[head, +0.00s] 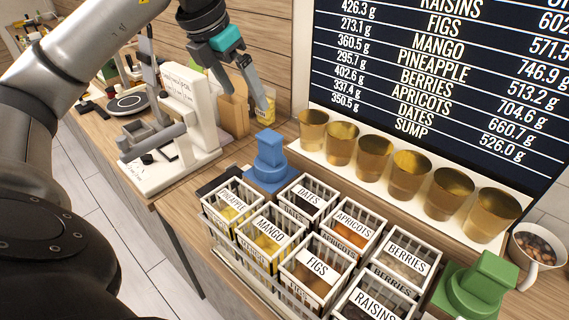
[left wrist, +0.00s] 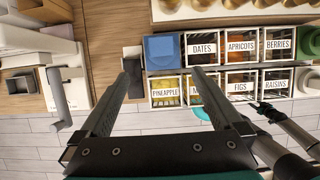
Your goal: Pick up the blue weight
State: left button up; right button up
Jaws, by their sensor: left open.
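The blue weight (head: 270,164) is a stepped block with a narrower top. It stands upright on the wooden counter behind the pineapple crate and left of the dates crate. In the left wrist view the blue weight (left wrist: 162,53) shows from above as a blue square, ahead of the fingertips and between their lines. My left gripper (head: 243,92) is open and empty, above and behind the weight, not touching it. Its two fingers (left wrist: 163,72) reach up the left wrist view.
Labelled crates (head: 268,237) of dried fruit stand just in front of the weight. Gold cups (head: 341,143) line a shelf below the price board (head: 435,70). A white scale-like device (head: 180,125) stands left. A green weight (head: 478,287) is at the right.

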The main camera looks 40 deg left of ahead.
aim_at(266, 136)
pick_arm(q)
jog(key=x, duration=1.1)
jog(key=shift+w, duration=0.1)
jog(key=shift+p+x, duration=0.4)
jog(key=shift+x, duration=2.5)
jog(key=shift+d, duration=0.1)
jog(key=shift+c, duration=1.3)
grip_shut()
pick_arm(e)
jog(key=s, duration=0.3)
jog(key=shift+d+f+g, duration=0.1)
jog(key=shift+g, duration=0.2)
pick_arm(q)
jog(key=shift+r, duration=0.2)
